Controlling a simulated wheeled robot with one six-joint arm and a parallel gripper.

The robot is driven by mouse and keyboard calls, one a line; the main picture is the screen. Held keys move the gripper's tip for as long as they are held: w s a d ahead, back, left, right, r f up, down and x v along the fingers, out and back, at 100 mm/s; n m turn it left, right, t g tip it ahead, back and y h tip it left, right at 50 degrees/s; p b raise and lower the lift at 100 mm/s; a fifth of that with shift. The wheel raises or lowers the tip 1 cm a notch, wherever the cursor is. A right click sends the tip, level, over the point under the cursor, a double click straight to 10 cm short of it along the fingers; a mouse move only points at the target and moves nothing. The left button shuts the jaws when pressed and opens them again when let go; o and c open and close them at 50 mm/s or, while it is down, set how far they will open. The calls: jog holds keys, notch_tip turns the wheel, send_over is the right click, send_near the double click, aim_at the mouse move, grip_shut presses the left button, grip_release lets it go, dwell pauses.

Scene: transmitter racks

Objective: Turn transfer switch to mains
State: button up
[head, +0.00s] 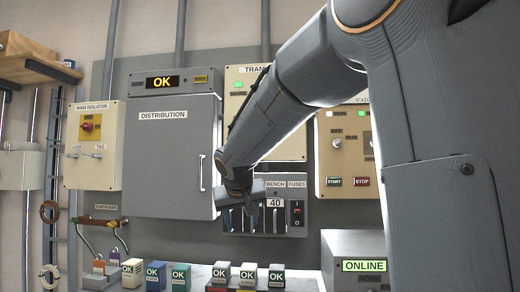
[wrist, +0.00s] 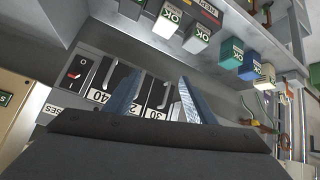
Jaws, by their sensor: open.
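The cream transfer panel (head: 292,148), its label cut to "TRAN", is on the wall in the middle of the head view. A green lamp (head: 238,85) is lit above its "MAINS" label. My arm covers most of the panel, and its switch handle is hidden. My gripper (head: 243,212) is below this panel, in front of the bench fuses box (head: 291,218). In the wrist view my gripper (wrist: 158,98) has its two fingers apart with nothing between them, facing the fuse fronts (wrist: 142,90). The transfer panel cannot be made out there.
The grey distribution cabinet (head: 172,160) with its handle is left of my arm. The main isolator box (head: 93,150) is farther left. Several "OK" blocks (head: 221,273) stand on the shelf below. A grey "ONLINE" unit (head: 345,246) is at lower right.

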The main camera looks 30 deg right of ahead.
jog(key=w+d+r+m+t+h+b, duration=0.1)
jog(key=w+d+r+t+h+b, duration=0.2)
jog(key=r, duration=0.7)
jog(key=d+r+m+t+h+b, duration=0.1)
jog(key=d+r+m+b, duration=0.2)
jog(key=r, duration=0.7)
jog(key=w+d+r+t+h+b, duration=0.25)
jog(key=r+b, duration=0.25)
jog(key=r, duration=0.5)
jog(key=p+x, duration=0.2)
jog(key=x, duration=0.4)
jog(key=shift+w+d+f+y, duration=0.25)
jog(key=shift+d+f+y, duration=0.05)
jog(key=shift+y, duration=0.05)
jog(key=shift+c, duration=0.4)
jog(key=c, duration=1)
jog(key=shift+o, duration=0.2)
